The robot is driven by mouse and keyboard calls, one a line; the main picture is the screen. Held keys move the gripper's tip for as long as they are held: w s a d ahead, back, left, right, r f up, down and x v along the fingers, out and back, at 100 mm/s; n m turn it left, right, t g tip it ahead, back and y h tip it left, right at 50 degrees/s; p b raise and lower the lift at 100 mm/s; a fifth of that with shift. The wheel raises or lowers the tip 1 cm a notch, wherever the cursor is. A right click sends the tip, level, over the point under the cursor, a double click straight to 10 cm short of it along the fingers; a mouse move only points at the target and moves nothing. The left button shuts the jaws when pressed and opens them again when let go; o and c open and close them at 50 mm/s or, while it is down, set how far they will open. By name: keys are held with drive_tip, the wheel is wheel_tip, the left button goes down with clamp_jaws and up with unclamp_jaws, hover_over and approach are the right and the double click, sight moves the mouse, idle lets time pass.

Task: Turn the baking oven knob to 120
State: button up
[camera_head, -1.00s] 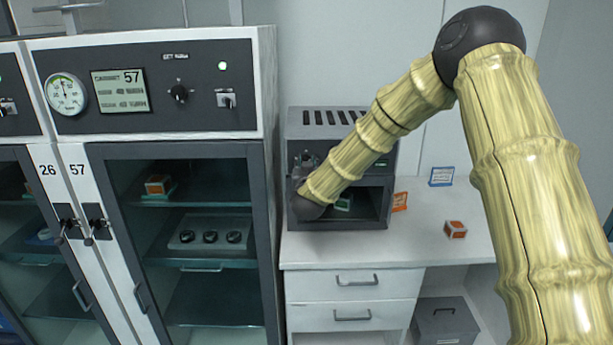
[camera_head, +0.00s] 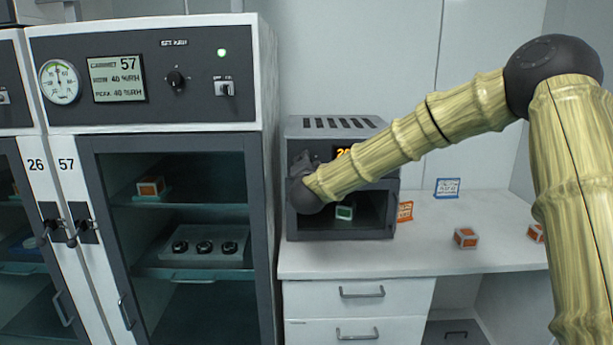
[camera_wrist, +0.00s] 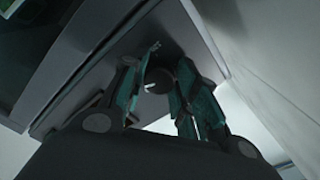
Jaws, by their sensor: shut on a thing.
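The baking oven (camera_head: 297,225) is a grey box with a vented top on the white bench, beside the cabinet. Its upper panel has a display (camera_head: 343,152) with lit orange digits; only a first "2" shows clearly, as my arm covers the rest. My gripper (camera_wrist: 161,76) is at the left of this panel and hides the knob in the head view. In the wrist view the dark round knob (camera_wrist: 157,84) with a white mark sits between my two fingers, which are shut on it. The knob's scale cannot be read.
Cabinet 57 (camera_head: 265,200) stands close on the left, with its own dial (camera_head: 175,79) and switch. A green-and-white box (camera_head: 344,212) is in the oven's lower opening. Orange-and-white boxes (camera_head: 466,238) and a blue-framed sign (camera_head: 447,188) are on the bench at right.

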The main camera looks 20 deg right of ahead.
drive_tip(key=m+b, duration=1.9)
drive_tip(key=b, duration=0.1)
drive_tip(key=shift+b, duration=0.3)
drive_tip(key=shift+m, duration=0.4)
drive_tip(key=o, duration=1)
drive_tip(key=shift+d, duration=0.1)
drive_tip(key=shift+r, duration=0.1)
drive_tip(key=shift+s, duration=0.1)
drive_tip(key=v, duration=1.2)
